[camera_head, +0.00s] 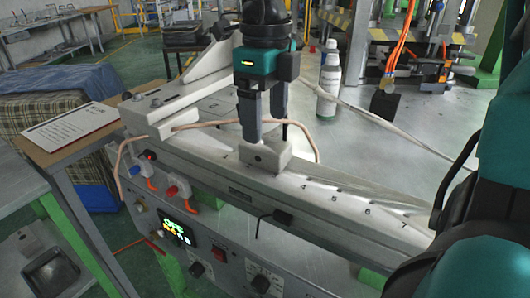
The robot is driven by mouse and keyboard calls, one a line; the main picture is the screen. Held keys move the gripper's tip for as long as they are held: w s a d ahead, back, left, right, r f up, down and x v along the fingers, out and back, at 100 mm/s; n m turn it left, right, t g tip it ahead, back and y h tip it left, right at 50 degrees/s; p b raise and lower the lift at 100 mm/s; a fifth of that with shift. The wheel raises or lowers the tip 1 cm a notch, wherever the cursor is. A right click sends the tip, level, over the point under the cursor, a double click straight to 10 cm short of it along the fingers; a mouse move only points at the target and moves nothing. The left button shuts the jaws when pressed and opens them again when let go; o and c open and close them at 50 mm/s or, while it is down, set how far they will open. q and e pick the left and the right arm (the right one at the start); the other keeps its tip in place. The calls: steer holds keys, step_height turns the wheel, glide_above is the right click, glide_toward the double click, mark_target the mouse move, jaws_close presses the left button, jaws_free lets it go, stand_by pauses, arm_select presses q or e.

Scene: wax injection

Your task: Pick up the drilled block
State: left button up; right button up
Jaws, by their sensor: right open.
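The drilled block (270,157) is a small pale grey block with a dark hole in its front face. It sits on the pale top of the machine (318,193), near the engraved numbers. My right gripper (266,133) is teal and dark grey and points down just above the block. Its two fingers are apart with nothing between them. The near finger's tip overlaps the block's upper left edge in the picture; I cannot tell if it touches. My left gripper is not in view.
A copper-coloured tube (217,123) arches behind the fingers. White bottles (328,85) stand behind on the metal table (390,140). Knobs and a lit display (176,232) are on the machine's front. A paper sheet (70,127) lies on a wooden top at left. My arm fills the right edge.

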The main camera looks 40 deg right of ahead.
mark_target(265, 143)
step_height(265, 143, down, 6)
steer(key=shift+a+r, duration=0.1)
steer(key=shift+a, duration=0.05)
stand_by(0.3)
steer(key=shift+r, duration=0.1)
steer(key=c, duration=1.3)
